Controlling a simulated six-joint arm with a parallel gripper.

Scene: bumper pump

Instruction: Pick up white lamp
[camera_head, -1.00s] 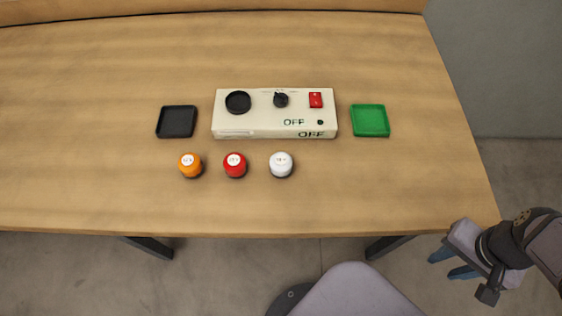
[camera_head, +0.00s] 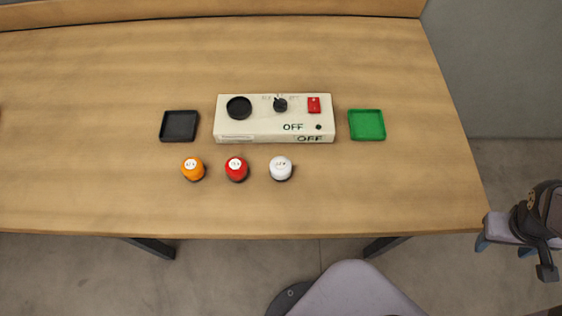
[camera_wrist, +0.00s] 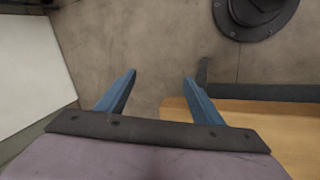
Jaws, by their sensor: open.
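The white lamp (camera_head: 281,168) stands upright on the wooden table, right of the red lamp (camera_head: 236,169) and the orange lamp (camera_head: 193,169). My gripper (camera_head: 505,250) is off the table's right front corner, far to the right of the white lamp. In the wrist view its two blue fingers (camera_wrist: 158,92) are spread apart with nothing between them. No lamp shows in the wrist view.
A cream control box (camera_head: 262,126) with a black socket, knob and red switch stands behind the lamps. A black tray (camera_head: 179,126) is left of it, a green tray (camera_head: 367,125) right. The table (camera_head: 410,190) is clear at front right.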

